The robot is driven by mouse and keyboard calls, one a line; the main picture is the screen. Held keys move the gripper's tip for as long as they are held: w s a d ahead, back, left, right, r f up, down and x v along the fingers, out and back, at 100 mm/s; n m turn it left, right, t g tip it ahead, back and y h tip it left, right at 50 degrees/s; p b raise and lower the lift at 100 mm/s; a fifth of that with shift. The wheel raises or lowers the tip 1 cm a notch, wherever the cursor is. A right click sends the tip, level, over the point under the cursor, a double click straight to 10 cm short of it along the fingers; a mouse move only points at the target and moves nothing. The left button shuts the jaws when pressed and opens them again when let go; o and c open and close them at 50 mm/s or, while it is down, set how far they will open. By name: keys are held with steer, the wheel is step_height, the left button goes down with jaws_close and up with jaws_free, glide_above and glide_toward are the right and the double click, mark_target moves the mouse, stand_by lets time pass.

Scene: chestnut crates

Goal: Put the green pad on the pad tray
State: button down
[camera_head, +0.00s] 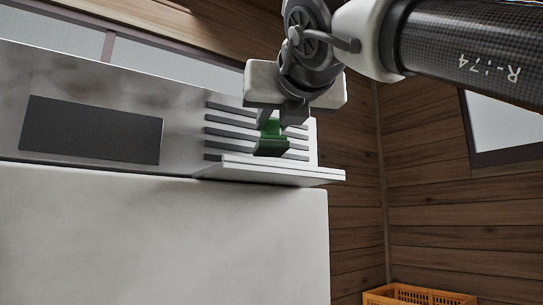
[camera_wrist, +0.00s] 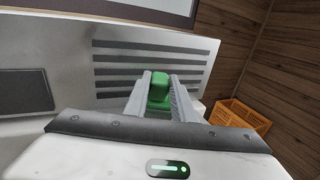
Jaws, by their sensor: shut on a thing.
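The green pad (camera_head: 271,145) has a bright green upper part and a darker block below. My gripper (camera_head: 282,117) is shut on its upper part, from above. In the wrist view the green pad (camera_wrist: 158,88) shows between the two pale fingers of my gripper (camera_wrist: 161,97). A thin white ledge (camera_head: 275,171), apparently the pad tray, juts out below the slotted panel. The pad is above or over this ledge in the head view; I cannot tell whether it touches it. The wrist view does not clearly show the ledge.
A pale cabinet (camera_head: 165,235) stands below the ledge. Behind the pad is a panel with dark horizontal slots (camera_head: 222,131), and a dark rectangular panel (camera_head: 92,130) lies to the left. An orange crate (camera_head: 418,295) stands low at the right, also in the wrist view (camera_wrist: 240,117).

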mark_target(275, 139)
steer(key=shift+f, duration=1.9)
steer(key=c, duration=1.5)
jaws_free()
